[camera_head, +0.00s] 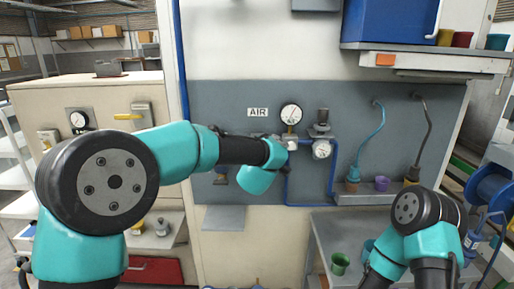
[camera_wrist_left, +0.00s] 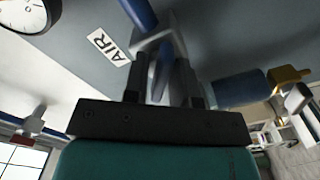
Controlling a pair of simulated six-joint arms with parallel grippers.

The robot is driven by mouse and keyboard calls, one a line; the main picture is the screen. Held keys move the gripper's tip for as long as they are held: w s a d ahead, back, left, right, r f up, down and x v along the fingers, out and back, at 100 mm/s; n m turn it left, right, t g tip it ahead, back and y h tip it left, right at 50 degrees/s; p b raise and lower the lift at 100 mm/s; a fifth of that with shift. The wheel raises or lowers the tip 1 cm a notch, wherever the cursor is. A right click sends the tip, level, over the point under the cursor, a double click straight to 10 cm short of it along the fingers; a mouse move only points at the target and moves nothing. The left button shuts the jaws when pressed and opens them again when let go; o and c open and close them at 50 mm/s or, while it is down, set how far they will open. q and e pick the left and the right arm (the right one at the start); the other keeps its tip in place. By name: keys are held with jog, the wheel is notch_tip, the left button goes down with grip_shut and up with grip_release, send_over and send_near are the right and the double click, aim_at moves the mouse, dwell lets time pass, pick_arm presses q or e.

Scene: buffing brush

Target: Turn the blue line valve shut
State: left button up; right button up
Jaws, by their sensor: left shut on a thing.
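My left arm reaches across to the grey wall panel, its wrist under the "AIR" label; in the head view the wrist hides its fingers and the valve. In the left wrist view my left gripper (camera_wrist_left: 165,80) is shut, with a narrow bluish-grey piece (camera_wrist_left: 154,75), apparently the valve handle, between its dark fingers. A blue pipe (camera_wrist_left: 139,14) runs up to that spot. How far the valve is turned cannot be told. My right arm is at the lower right of the head view; its gripper is out of frame.
Beside the work spot are a round gauge (camera_head: 291,113), a second gauge (camera_head: 322,149) and blue piping (camera_head: 333,185). The AIR label (camera_head: 257,112) is above. Hoses and small cups (camera_head: 382,184) are to the right. A green cup (camera_head: 340,263) stands on the lower shelf.

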pick_arm(q)
jog(key=m, duration=1)
jog(key=shift+d, duration=0.15)
jog(key=shift+m, duration=0.3)
dwell(0.3)
jog(key=o, duration=0.7)
jog(key=shift+s, duration=0.1)
jog(key=s, duration=1.7)
jog(key=shift+s, duration=0.15)
